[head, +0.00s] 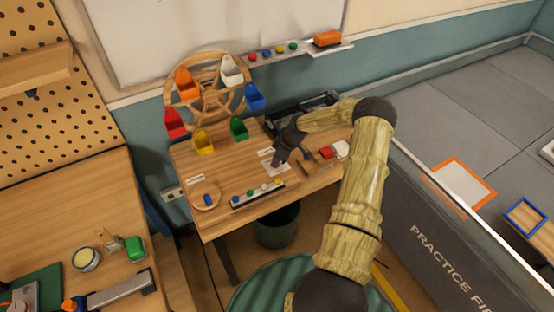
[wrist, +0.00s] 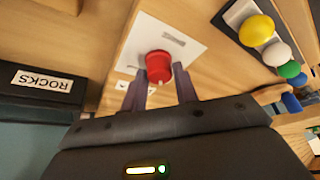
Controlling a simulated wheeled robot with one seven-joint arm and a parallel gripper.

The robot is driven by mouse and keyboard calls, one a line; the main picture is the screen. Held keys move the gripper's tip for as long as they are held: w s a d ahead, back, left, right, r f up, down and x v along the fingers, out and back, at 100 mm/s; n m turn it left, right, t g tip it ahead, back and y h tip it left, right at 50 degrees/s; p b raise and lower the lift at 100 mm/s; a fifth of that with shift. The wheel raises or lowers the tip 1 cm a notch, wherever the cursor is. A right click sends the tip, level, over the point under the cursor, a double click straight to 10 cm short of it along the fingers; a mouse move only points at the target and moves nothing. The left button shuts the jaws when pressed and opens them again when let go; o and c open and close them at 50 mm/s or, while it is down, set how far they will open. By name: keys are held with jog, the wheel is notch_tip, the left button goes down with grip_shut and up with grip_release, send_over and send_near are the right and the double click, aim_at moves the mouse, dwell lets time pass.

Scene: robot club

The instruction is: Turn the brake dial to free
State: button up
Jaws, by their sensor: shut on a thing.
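The brake dial is a red round knob (wrist: 158,67) on a white plate (wrist: 178,40) fixed to the wooden table, seen in the wrist view. My gripper (wrist: 159,85) has its two fingers on either side of the knob, shut on it. In the head view my gripper (head: 276,164) reaches down to the table beside the white plate, and the knob is mostly hidden by the fingers. The small print and pointer marks on the plate are too blurred to read.
A wooden wheel with coloured buckets (head: 208,88) stands behind, left of my gripper. A strip with coloured balls (head: 258,194) lies in front. A dark tray (wrist: 40,92) labelled ROCKS is close by.

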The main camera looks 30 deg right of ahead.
jog(key=shift+n, duration=0.3)
jog(key=o, duration=1)
jog(key=b+v, duration=0.2)
jog(key=v, duration=1.5)
jog(key=shift+w+d+r+b, duration=0.1)
jog(key=shift+d+r+b, duration=0.1)
jog(key=shift+b, duration=0.2)
